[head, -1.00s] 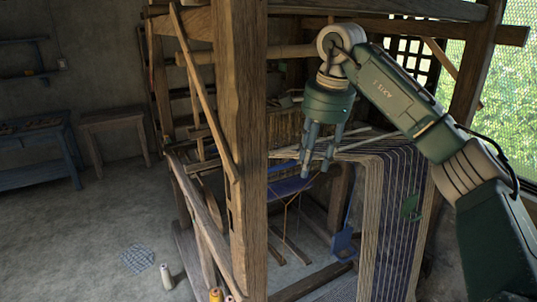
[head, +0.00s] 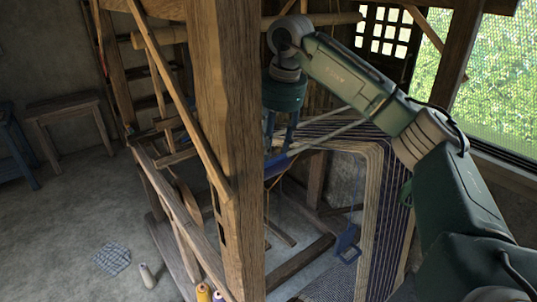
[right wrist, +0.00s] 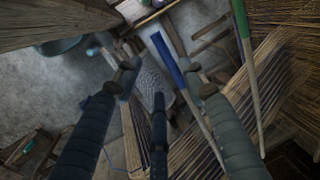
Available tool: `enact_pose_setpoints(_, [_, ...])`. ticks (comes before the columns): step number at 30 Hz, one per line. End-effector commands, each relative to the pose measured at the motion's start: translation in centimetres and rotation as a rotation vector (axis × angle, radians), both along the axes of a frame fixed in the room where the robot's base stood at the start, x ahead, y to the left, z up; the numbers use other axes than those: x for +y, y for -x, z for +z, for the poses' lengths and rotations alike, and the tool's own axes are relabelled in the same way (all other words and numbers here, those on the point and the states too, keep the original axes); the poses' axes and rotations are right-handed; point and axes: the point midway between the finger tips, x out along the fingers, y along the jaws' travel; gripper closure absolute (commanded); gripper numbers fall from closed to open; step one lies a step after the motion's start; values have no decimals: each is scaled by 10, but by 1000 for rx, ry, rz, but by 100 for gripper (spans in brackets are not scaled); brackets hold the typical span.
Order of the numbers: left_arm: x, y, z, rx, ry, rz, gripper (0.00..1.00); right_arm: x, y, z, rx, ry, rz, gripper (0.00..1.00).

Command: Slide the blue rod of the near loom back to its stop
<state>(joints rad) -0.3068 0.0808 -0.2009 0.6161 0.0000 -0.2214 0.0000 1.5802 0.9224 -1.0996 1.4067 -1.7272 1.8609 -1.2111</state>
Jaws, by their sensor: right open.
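The blue rod (head: 277,165) lies inside the near loom, just behind the thick front post, and is partly hidden by my fingers. In the right wrist view the blue rod (right wrist: 167,60) has a blue end and a pale wooden length running down to the right. My right gripper (head: 279,146) points down with its fingers spread, at the rod. In the right wrist view the rod's blue end shows between the spread fingers of this gripper (right wrist: 160,74); I cannot tell whether they touch it. My left gripper is out of view.
The loom's thick wooden post (head: 232,150) stands left of my right gripper. Striped warp threads (head: 372,160) drape down on the right. A green-ended rod (right wrist: 241,22) shows in the right wrist view. Thread spools (head: 204,292) stand at the bottom; open floor lies left.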

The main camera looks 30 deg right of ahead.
Motion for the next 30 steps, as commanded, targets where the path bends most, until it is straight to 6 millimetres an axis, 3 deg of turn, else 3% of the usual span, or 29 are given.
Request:
enact_pose_setpoints(4, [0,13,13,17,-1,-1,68,0,-4,-26,6,1,1,59])
enact_pose_setpoints(9, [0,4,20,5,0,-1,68,1,-10,-46,2,0,0,59])
enact_pose_setpoints(15, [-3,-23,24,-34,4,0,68,1,-11,-55,0,0,0,59])
enact_pose_setpoints(21, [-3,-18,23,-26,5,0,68,1,-11,-55,0,-1,0,59])
enact_pose_setpoints(27, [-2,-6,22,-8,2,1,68,1,-11,-55,0,-1,0,99])
enact_pose_setpoints(30, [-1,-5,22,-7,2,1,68,1,-12,-55,0,-1,0,100])
